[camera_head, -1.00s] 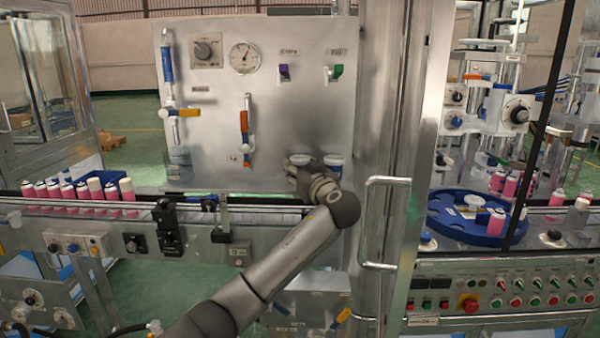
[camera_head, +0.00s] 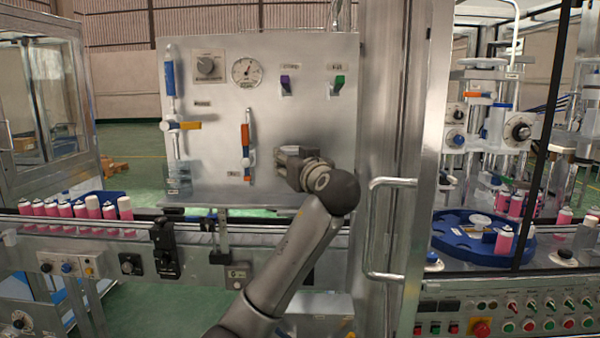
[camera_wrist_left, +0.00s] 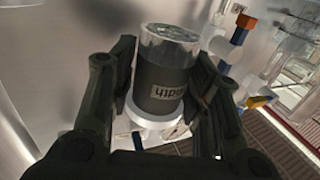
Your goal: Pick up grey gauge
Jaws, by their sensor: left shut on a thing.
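The grey gauge (camera_wrist_left: 160,78) fills the middle of the left wrist view. It is a dark grey cylinder with a clear, shiny top, a partly readable pale label and a white round base. My left gripper (camera_head: 282,168) is shut on it, with one dark finger on each side of the grey body. In the head view the gripper is in front of the lower right of the metal panel (camera_head: 225,125), and the wrist and fingers hide most of the gauge. My right gripper is not in view.
A conveyor (camera_head: 130,228) with several pink cans runs below the panel on the left. A metal door frame with a handle (camera_head: 372,230) stands close to the right of my arm. A blue round tray (camera_head: 445,243) lies farther right.

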